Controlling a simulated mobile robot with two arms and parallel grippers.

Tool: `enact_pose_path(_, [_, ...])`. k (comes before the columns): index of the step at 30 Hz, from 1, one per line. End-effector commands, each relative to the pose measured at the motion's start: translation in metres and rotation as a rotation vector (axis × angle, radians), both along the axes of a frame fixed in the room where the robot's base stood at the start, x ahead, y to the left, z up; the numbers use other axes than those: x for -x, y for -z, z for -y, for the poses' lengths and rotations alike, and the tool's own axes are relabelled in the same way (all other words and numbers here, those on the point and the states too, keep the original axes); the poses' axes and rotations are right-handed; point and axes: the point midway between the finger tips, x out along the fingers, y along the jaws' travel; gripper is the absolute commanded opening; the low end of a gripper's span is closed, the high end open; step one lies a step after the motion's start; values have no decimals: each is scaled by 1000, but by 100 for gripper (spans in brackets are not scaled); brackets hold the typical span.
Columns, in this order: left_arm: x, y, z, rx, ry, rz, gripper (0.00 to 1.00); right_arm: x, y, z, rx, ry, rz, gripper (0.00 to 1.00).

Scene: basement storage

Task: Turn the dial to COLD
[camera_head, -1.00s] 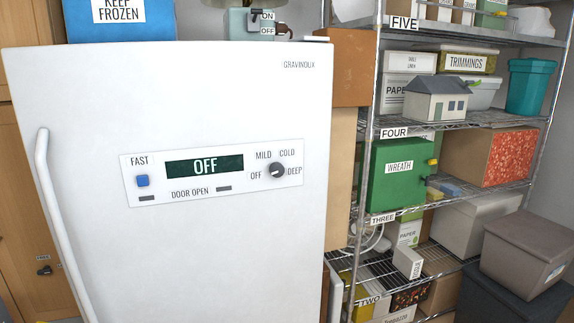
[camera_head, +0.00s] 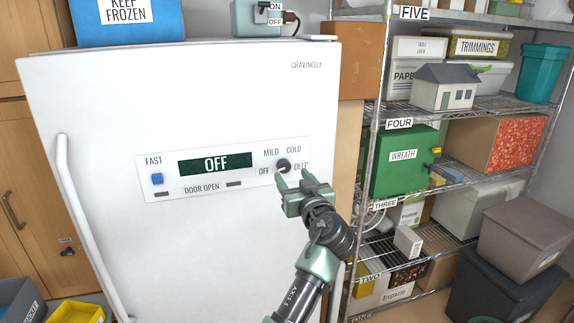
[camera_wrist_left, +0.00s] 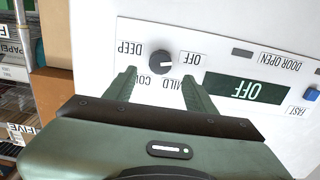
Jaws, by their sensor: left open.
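The dial (camera_head: 283,165) is a dark round knob on the white freezer's control panel, with OFF, MILD, COLD and DEEP printed around it. Its pale mark points toward OFF, and the display (camera_head: 215,163) reads OFF. My left gripper (camera_head: 293,178) is open and empty, just below and in front of the dial. In the left wrist view the panel appears upside down; the dial (camera_wrist_left: 162,65) lies just beyond the gap between the two fingertips (camera_wrist_left: 160,77). No contact shows. A finger partly covers the COLD label there. My right gripper is not in view.
The freezer handle (camera_head: 92,230) runs down the door's left side. A blue button (camera_head: 157,179) sits left of the display. A wire shelf (camera_head: 470,115) with labelled boxes stands at the right. A blue box (camera_head: 125,20) rests on top of the freezer.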

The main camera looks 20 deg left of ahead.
Motion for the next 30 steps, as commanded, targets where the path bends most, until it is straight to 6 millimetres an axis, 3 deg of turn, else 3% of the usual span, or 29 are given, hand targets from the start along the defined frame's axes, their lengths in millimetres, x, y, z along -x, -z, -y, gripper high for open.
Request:
enact_pose_path(3, [-18,-5,-13,-4,-2,-1,55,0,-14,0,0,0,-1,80])
enact_pose_path(9, [-39,-2,-26,-4,1,-3,55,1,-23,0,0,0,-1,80])
enact_pose_path(21, [-47,1,-32,-1,2,-3,55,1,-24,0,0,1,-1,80])
enact_pose_path(23, [-47,1,-32,-1,2,-3,41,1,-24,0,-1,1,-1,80])
enact_pose_path(27, [-46,1,-31,-1,2,-3,2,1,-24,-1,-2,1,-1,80])
enact_pose_path(30, [-46,1,-31,-1,2,-3,0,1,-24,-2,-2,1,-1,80])
